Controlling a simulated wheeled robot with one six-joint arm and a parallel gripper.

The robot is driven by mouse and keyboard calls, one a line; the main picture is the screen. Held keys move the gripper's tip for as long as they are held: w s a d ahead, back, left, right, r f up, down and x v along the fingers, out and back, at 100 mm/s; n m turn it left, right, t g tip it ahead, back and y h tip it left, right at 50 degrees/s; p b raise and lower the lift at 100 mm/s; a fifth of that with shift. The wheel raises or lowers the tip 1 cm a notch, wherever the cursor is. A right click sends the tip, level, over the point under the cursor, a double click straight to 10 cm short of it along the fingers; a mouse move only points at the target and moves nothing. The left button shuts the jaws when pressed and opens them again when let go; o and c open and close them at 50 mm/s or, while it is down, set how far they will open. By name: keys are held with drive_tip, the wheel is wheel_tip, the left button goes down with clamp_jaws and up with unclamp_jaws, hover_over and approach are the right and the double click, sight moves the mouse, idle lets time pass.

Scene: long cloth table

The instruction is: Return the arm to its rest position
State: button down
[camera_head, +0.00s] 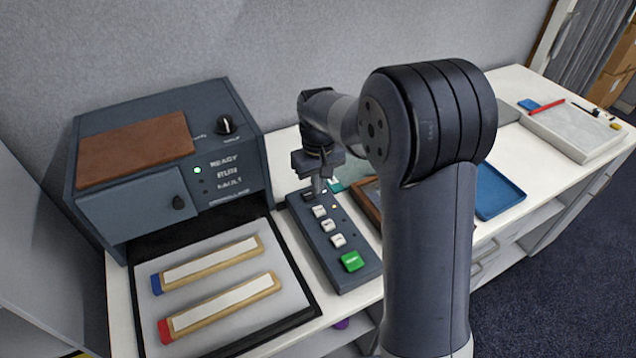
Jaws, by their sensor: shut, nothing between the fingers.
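My arm rises at the right of centre and bends over toward the back left. My gripper (318,186) is shut and empty, pointing down at the far end of a dark button panel (330,246). Its fingertips are at or just above the panel's far button; I cannot tell whether they touch it. Several white buttons (328,225) and one green button (352,261) show on the panel. My arm hides part of the table behind it.
A dark machine (232,160) with a lit green READY light stands at the left. In front, a black-edged tray (222,338) holds two wooden bars with blue and red ends. A blue tray (497,190) and a pale board (575,135) lie at the right.

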idle(0.6)
wheel_tip(320, 180, down, 2)
drive_tip(key=shift+f+b, duration=0.25)
drive_tip(key=shift+b, duration=0.65)
drive_tip(key=b, duration=0.2)
drive_tip(key=shift+w+f+b, duration=0.1)
drive_tip(key=shift+f+b, duration=0.05)
drive_tip(key=shift+b, duration=0.2)
drive_tip(key=shift+b, duration=0.85)
wheel_tip(320, 180, up, 10)
drive_tip(key=shift+p, duration=0.3)
drive_tip(key=shift+f, duration=0.1)
wheel_tip(320, 180, down, 8)
drive_tip(key=shift+f, duration=0.15)
drive_tip(key=shift+f+p, duration=0.25)
drive_tip(key=shift+p, duration=1.2)
